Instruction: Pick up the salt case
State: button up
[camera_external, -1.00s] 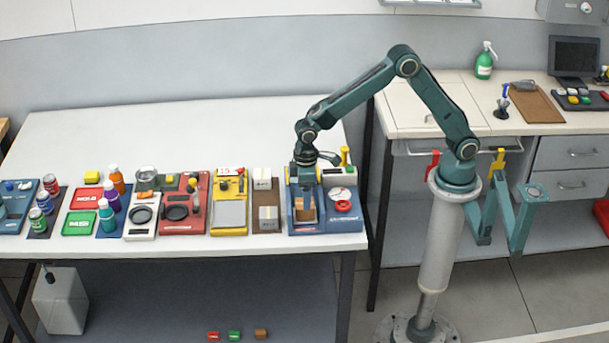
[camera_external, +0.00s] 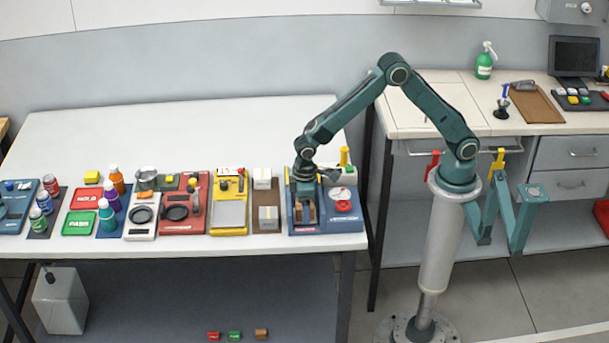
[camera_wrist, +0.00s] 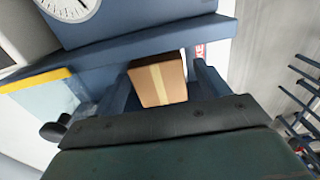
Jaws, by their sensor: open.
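A brown carton with a pale tape strip (camera_wrist: 158,82) sits at the blue station (camera_external: 340,222); no label on it can be read, so I cannot confirm that it is the salt case. In the external view my gripper (camera_external: 306,212) points down over the front left of this station and partly hides the carton. In the wrist view my gripper (camera_wrist: 161,78) is open, with one finger on each side of the carton. Gaps show beside the carton, and I cannot see the fingers gripping it.
A round white dial (camera_wrist: 68,6) shows in the wrist view. A yellow post (camera_external: 344,156) rises behind the station. The table's back is clear.

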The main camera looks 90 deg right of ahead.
jog(key=c, duration=1.2)
jog(key=shift+r, duration=0.1)
notch_tip(320, 180, up, 20)
jog(key=shift+f, duration=0.1)
dwell(0.4)
